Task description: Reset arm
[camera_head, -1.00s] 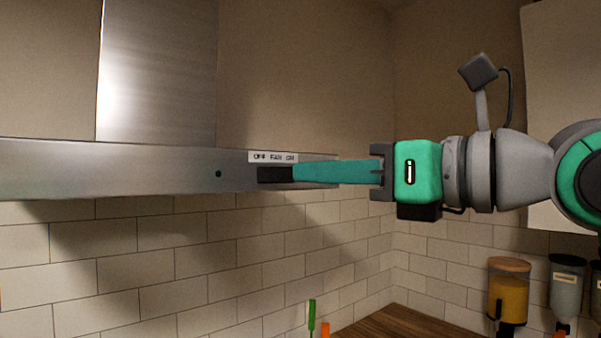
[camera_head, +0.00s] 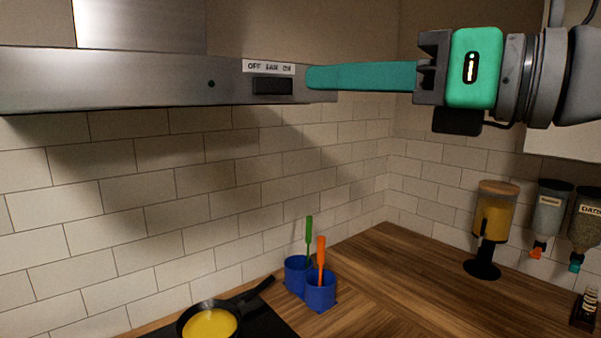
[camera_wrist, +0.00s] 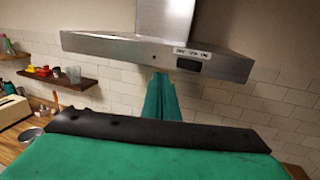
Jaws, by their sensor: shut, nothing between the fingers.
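My gripper (camera_head: 312,78) is shut and empty, with its teal fingers pointing left. In the head view its tips are just right of the black fan switch (camera_head: 273,86) on the front of the steel range hood (camera_head: 130,82). A label reading OFF, FAN, ON sits above the switch. I cannot tell how far the tips are from the hood's face. In the wrist view the closed fingers (camera_wrist: 160,95) show below the hood, left of the switch (camera_wrist: 189,65).
Below, a pan (camera_head: 210,318) with yellow contents sits on a black cooktop. Blue cups (camera_head: 318,292) hold green and orange utensils. A yellow dispenser (camera_head: 492,215) stands on the wooden counter (camera_head: 400,275), with hanging dispensers (camera_head: 549,215) to its right. The counter's middle is clear.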

